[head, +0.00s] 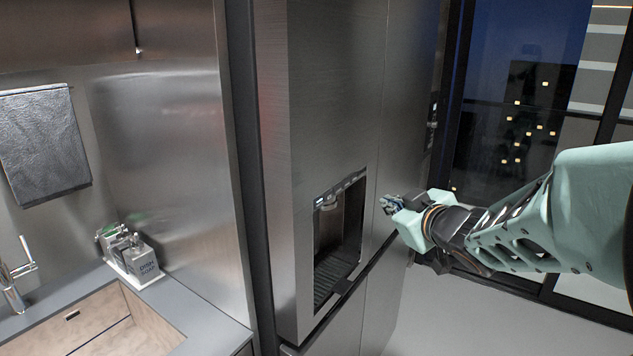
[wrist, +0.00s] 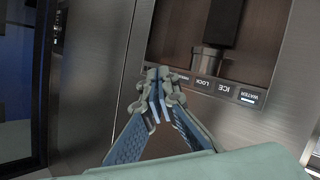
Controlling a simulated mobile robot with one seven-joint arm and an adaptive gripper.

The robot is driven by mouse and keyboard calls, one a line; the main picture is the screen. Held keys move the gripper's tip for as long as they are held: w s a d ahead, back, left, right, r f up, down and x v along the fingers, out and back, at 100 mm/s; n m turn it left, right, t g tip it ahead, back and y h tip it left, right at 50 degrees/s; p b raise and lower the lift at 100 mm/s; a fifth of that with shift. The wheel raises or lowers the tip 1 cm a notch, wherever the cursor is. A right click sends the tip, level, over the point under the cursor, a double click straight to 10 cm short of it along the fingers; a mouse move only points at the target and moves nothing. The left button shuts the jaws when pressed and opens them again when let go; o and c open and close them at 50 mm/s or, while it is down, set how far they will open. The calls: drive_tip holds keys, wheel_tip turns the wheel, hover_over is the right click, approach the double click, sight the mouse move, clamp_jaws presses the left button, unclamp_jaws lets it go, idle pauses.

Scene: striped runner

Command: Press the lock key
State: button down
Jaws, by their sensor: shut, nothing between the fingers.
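The lock key (wrist: 203,82) is on the dispenser's slim key strip in the wrist view, beside the ICE key (wrist: 222,88) and the WATER key (wrist: 248,97). A further key with a small label lies on its other side, close to my fingertips. In the head view the key strip (head: 341,187) runs along the top of the dispenser recess, its labels too small to read. My gripper (head: 386,204) is shut and empty, just right of the recess. In the wrist view my gripper (wrist: 158,72) has its fingertips near the strip's left end, to the left of LOCK. I cannot tell whether they touch the panel.
The steel fridge (head: 335,80) holds the dispenser recess (head: 337,240) with a nozzle inside. A counter with a sink and soap dispensers (head: 132,258) stands at left, below a hanging towel (head: 42,140). Dark windows (head: 520,110) and open floor lie at right.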

sight(341, 190)
drive_tip(key=w+a+b, duration=0.4)
drive_tip(key=w+a, duration=0.1)
drive_tip(key=a, duration=0.2)
drive_tip(key=shift+b, duration=0.35)
drive_tip(key=shift+w+a, duration=0.1)
drive_tip(key=shift+a, duration=0.05)
idle(1.5)
drive_tip(key=shift+w+a, duration=0.2)
drive_tip(key=shift+a, duration=0.05)
drive_tip(key=shift+w+a, duration=0.2)
drive_tip(key=shift+a, duration=0.05)
idle(0.6)
idle(0.4)
drive_tip(key=shift+s+d, duration=0.45)
drive_tip(key=shift+d, duration=0.15)
